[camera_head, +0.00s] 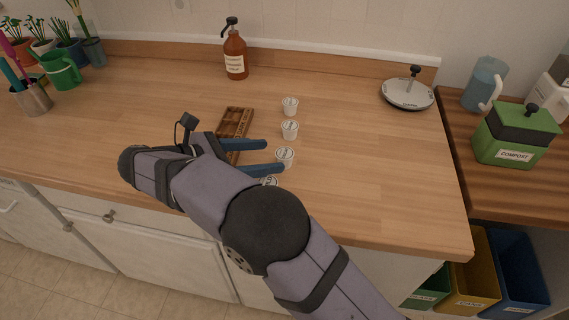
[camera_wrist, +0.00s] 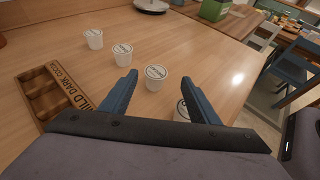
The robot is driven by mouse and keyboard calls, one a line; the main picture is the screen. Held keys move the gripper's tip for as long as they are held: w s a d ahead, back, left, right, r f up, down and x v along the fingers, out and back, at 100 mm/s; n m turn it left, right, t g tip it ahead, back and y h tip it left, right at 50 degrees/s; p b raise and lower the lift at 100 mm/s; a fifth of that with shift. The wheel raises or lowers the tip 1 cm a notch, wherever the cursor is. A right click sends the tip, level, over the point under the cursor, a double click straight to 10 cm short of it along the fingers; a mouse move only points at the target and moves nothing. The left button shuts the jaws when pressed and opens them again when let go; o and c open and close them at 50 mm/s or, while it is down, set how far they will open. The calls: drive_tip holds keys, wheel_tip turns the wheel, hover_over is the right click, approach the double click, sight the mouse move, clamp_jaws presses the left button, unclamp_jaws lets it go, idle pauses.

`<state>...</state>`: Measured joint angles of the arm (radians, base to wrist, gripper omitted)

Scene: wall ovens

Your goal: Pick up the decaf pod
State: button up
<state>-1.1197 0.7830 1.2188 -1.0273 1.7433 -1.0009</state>
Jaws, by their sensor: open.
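Several white pods with printed lids stand in a row on the wooden counter. In the head view they are the far pod (camera_head: 290,105), a second (camera_head: 290,129), a third (camera_head: 285,155) and a near one (camera_head: 270,181), partly hidden by my arm. The wrist view also shows the far pod (camera_wrist: 94,39), the second (camera_wrist: 122,54), the third (camera_wrist: 156,77) and the near one (camera_wrist: 183,110), partly covered by my gripper. The lid print is too small to tell which is decaf. My gripper (camera_head: 275,157) is open, its blue fingers around or above the third pod, holding nothing.
The counter right of the pods is clear.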

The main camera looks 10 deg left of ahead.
sight(284, 154)
drive_tip(key=shift+s+a, duration=0.15)
drive_tip(key=shift+a, duration=0.15)
drive_tip(key=shift+w+p+x, duration=0.25)
drive_tip(key=shift+p+x, duration=0.3)
drive_tip(key=shift+x, duration=3.2)
drive_tip(key=shift+a, duration=0.2)
drive_tip(key=c, duration=1.1)
